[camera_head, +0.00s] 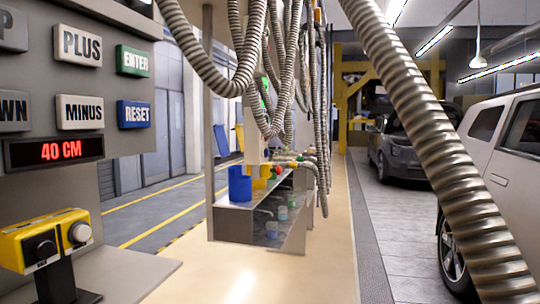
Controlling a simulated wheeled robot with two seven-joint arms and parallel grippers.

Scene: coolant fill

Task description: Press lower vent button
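No button with a readable vent label shows. A grey control panel (27,82) at the left carries labelled buttons: PLUS (77,45), MINUS (79,112), a green ENTER (132,61), a blue RESET (134,114) and a partly cut-off button ending in WN (14,111). Its red display (54,151) reads 40 CM. Below it, a yellow box (70,219) on a black stand (57,277) has a black round knob or button (40,246) and a paler one (80,233). I cannot tell whether either is the vent button. Neither of my grippers is in view.
Ribbed hoses hang in the middle, and a large hose (432,135) crosses the right side. A metal shelf unit (265,220) holds a blue container (239,184) and small items. Cars stand at the right. The tan floor strip (325,255) looks clear.

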